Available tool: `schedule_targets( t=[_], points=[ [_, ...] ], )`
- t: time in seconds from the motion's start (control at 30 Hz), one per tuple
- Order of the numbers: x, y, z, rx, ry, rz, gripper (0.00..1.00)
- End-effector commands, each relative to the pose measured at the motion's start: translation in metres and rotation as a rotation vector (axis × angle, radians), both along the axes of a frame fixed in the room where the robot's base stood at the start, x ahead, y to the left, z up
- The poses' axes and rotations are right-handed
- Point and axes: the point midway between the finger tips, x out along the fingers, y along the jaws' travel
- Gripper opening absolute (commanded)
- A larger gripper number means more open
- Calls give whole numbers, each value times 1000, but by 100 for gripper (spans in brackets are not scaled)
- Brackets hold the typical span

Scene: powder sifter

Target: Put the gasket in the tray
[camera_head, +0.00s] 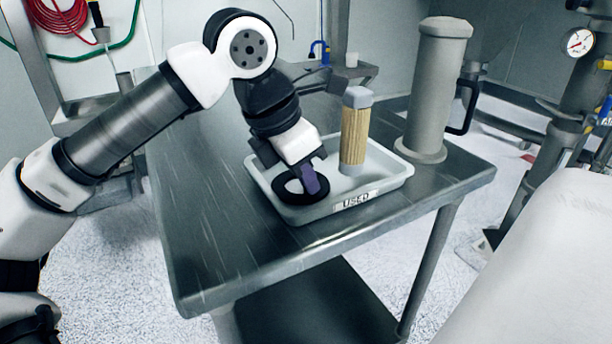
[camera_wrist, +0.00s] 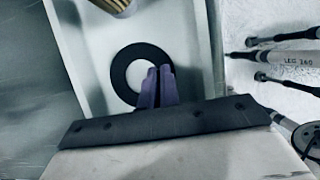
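The gasket (camera_head: 287,196) is a flat black ring inside the white tray (camera_head: 389,187), towards its front-left end. The tray carries a "USED" label on its front wall. The gasket also shows face-on in the wrist view (camera_wrist: 119,76). My gripper (camera_head: 314,190) points down into the tray. Its purple fingers are close together across the right part of the ring in the wrist view (camera_wrist: 157,72), and look shut on its rim. The fingers hide part of the ring. I cannot tell whether the gasket touches the tray floor.
A pleated tan filter cartridge (camera_head: 354,135) with grey ends stands upright in the tray behind the gasket. A tall grey housing with a handle (camera_head: 432,95) stands on the metal table (camera_head: 225,240) right of the tray. The table's left part is clear.

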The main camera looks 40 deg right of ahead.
Motion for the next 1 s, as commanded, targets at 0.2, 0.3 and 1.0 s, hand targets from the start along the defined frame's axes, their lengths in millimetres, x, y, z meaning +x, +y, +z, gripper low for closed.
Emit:
schedule_targets(
  t=[0.2,0.3,1.0],
  points=[
    [0,0,0,0,-1,1,0],
    [0,0,-3,0,-1,1,0],
    [3,7,19,-1,-2,5,25]
  ],
)
